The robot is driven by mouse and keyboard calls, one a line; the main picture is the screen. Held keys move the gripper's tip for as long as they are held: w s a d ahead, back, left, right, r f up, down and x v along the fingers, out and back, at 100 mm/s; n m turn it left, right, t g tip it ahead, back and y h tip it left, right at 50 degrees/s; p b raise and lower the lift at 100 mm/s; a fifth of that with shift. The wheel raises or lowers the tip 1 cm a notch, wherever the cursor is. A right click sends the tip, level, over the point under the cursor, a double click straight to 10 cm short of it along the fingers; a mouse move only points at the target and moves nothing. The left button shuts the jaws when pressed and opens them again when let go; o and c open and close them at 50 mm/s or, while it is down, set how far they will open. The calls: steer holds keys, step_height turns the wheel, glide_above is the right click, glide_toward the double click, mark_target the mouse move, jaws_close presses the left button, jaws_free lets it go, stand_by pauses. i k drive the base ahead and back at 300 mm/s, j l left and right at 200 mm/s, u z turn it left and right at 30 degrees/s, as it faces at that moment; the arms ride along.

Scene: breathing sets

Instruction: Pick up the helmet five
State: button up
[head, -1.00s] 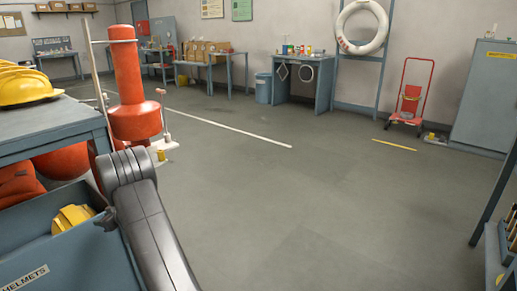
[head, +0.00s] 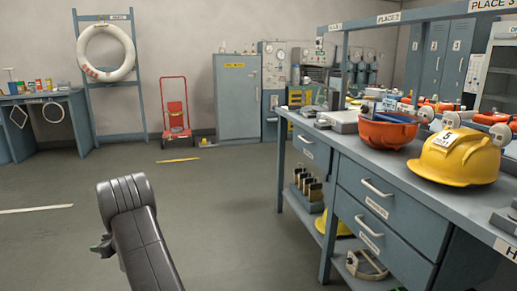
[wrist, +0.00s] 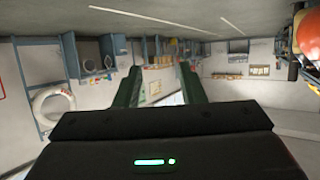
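The yellow helmet with a white tag reading 5 (head: 458,160) sits upright on the blue workbench (head: 385,172) at the right of the head view. My gripper (wrist: 159,75) shows two dark green fingers in the wrist view, spread apart with nothing between them. In the head view my arm is low at the left of centre, well away from the helmet across open floor. Most of the gripper is hidden behind the arm there.
An orange, bowl-like helmet (head: 388,131) sits beside helmet five, to its left. The bench has drawers (head: 378,215) and a lower shelf with gear. A red hand truck (head: 174,108) and grey cabinet (head: 237,97) stand at the back wall. The floor between is clear.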

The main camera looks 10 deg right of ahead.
mark_target(464, 157)
steer(key=j+z, duration=0.25)
steer(key=z, duration=0.2)
steer(key=i+j+z, duration=0.1)
steer(key=j+z, duration=0.2)
steer(key=z, duration=0.2)
steer(key=j+z, duration=0.25)
steer(key=z, duration=0.2)
steer(key=k+j+z, duration=0.1)
steer(key=j+z, duration=0.15)
steer(key=z, duration=0.2)
steer(key=k+j+z, duration=0.1)
steer(key=j+z, duration=0.15)
steer(key=z, duration=0.2)
